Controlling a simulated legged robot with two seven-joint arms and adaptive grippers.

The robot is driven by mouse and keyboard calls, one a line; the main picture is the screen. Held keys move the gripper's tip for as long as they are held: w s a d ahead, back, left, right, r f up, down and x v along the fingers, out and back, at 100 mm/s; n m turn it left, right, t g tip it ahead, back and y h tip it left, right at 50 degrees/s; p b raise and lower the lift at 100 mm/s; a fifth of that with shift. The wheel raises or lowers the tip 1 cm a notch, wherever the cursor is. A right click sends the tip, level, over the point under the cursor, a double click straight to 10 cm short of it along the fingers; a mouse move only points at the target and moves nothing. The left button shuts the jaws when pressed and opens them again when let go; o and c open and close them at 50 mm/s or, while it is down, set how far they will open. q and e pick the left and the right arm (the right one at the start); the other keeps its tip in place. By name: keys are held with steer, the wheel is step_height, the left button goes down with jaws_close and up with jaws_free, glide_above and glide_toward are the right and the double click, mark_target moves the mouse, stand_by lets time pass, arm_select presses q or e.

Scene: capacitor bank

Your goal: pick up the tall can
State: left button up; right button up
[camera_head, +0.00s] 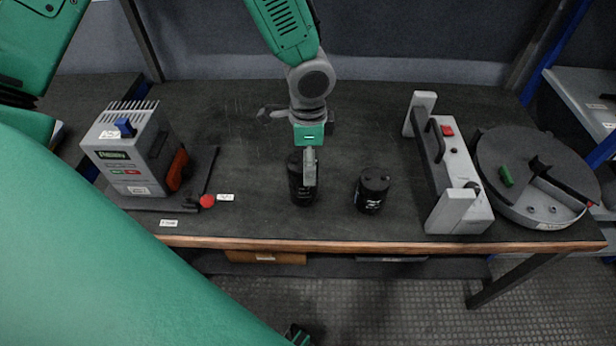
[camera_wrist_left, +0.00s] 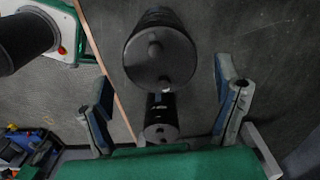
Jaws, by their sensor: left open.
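The tall can (camera_head: 301,191) is black and stands upright on the dark table, near its front edge. My left gripper (camera_head: 309,152) is over it and hides part of its top. In the left wrist view the tall can (camera_wrist_left: 158,62) is large, with a terminal on its round top. The open fingers of the left gripper (camera_wrist_left: 164,80) show on either side of it; I see no contact. How far down they reach is unclear. A shorter black can (camera_head: 371,191) stands to the right, and it also shows smaller in the wrist view (camera_wrist_left: 161,118). My right gripper is not in view.
A grey frame with a handle (camera_head: 460,180) and a round reel (camera_head: 530,200) stand on the right. The table's wooden front edge (camera_head: 330,245) runs close before the cans.

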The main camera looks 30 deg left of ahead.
mark_target(301, 196)
arm_select(q)
steer(key=shift+f, duration=0.35)
steer(key=f, duration=0.1)
steer(key=a+f, duration=0.1)
steer(key=f, duration=0.1)
steer(key=a+f, duration=0.1)
steer(key=shift+s+f, duration=0.2)
steer(key=shift+f, duration=0.1)
steer(key=shift+f+b, duration=0.3)
steer(key=shift+f, duration=0.05)
steer(key=shift+d, duration=0.8)
steer(key=c, duration=1.6)
steer(key=shift+s+a, duration=0.1)
steer(key=shift+a, duration=0.3)
